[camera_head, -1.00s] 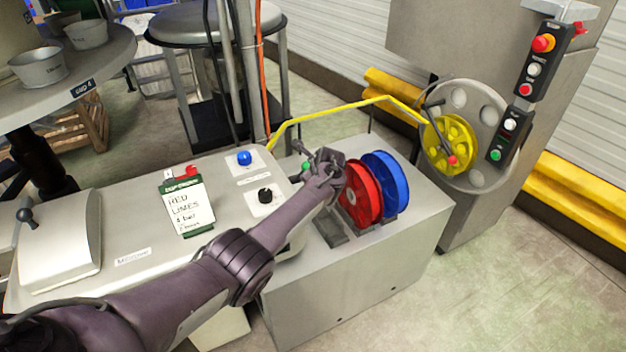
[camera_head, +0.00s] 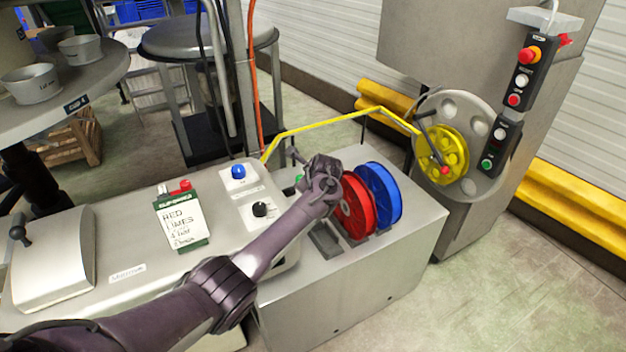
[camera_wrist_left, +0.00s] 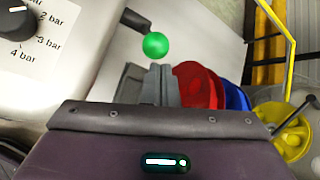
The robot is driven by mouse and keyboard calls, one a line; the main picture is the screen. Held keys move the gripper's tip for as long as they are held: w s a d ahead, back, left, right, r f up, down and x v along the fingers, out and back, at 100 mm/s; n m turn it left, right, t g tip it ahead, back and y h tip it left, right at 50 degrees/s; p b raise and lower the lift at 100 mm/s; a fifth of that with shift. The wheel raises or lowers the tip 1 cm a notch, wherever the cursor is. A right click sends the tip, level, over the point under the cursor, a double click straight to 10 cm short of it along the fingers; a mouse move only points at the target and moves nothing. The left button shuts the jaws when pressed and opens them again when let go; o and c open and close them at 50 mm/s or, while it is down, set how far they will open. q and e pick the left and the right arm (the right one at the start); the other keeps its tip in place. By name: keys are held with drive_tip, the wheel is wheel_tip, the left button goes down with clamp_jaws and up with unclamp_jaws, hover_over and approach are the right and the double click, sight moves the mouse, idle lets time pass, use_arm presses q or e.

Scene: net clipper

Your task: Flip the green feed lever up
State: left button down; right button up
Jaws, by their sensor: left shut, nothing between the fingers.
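The green feed lever has a round green knob (camera_wrist_left: 155,45) on a dark stem, seen large in the left wrist view. In the head view only a small green part (camera_head: 299,179) shows, just left of my gripper. My left gripper (camera_head: 308,165) is shut and empty, over the front of the machine. In the wrist view its grey fingertips (camera_wrist_left: 152,75) lie close below the knob; I cannot tell whether they touch it. The stem runs from the knob up and left to the machine panel. My right gripper is in neither view.
A red reel (camera_head: 353,207) and a blue reel (camera_head: 382,195) stand right of my gripper. A black pressure dial (camera_head: 260,209) and a blue button (camera_head: 238,171) sit to its left. A yellow line (camera_head: 320,122) runs behind to a yellow reel (camera_head: 440,155).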

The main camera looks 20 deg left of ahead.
use_arm(q)
drive_tip(key=v, duration=0.3)
drive_tip(key=shift+s+d, duration=0.35)
drive_tip(key=shift+d, duration=0.05)
drive_tip(key=shift+s, duration=0.1)
